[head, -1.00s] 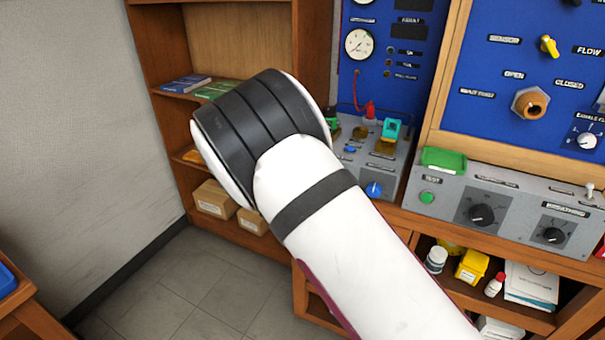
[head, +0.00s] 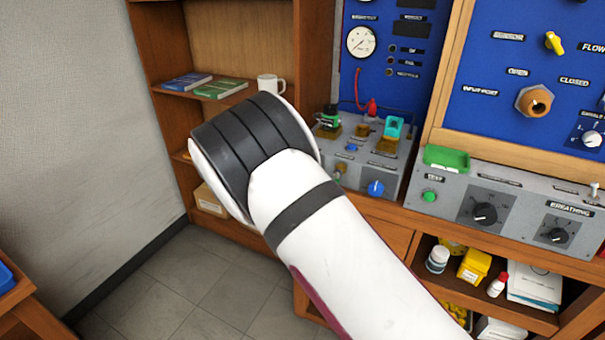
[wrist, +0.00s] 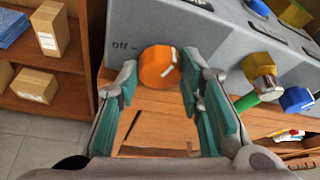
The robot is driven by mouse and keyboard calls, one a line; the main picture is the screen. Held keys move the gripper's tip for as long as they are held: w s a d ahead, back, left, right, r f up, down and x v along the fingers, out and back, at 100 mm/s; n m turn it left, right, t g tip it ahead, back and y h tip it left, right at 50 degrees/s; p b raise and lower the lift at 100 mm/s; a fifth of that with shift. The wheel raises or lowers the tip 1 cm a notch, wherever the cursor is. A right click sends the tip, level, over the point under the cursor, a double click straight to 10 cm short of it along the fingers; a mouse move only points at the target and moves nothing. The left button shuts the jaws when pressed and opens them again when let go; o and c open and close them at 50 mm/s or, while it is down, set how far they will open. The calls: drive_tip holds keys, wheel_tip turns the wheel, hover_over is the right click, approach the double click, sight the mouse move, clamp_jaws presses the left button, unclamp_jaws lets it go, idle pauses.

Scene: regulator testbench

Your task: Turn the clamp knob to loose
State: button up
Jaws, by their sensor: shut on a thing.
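An orange round knob (wrist: 158,68) with a pale pointer mark sits on the front face of a grey bench unit (wrist: 190,25) in the wrist view. The word "off" is printed to its left, and the pointer mark is on the knob's right part. No clamp label is readable on it. My gripper (wrist: 159,72) has its two teal-padded fingers on either side of this knob, shut on it. In the head view my white and black arm hides the gripper and the orange knob.
A blue knob (wrist: 297,98) and a brass fitting (wrist: 260,70) with a green part stand close to the right of my fingers. Shelves with cardboard boxes (wrist: 36,84) are at the left. A white mug (head: 268,83) stands on a shelf behind my arm.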

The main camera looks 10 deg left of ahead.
drive_tip(key=shift+a+f+n+t+h+b, duration=0.15)
drive_tip(key=shift+n+t+h+b, duration=0.75)
drive_tip(key=shift+n, duration=2.1)
drive_tip(key=shift+f+n+t+h+b, duration=0.25)
drive_tip(key=shift+n+h+b, duration=1.1)
drive_tip(key=shift+n, duration=1.65)
drive_tip(key=shift+a+f+n+t+h+b, duration=0.1)
drive_tip(key=shift+n+t+h+b, duration=0.8)
drive_tip(key=shift+n, duration=2.1)
drive_tip(key=o, duration=1.2)
drive_tip(key=shift+g, duration=0.25)
drive_tip(key=shift+c, duration=0.2)
drive_tip(key=v, duration=1.2)
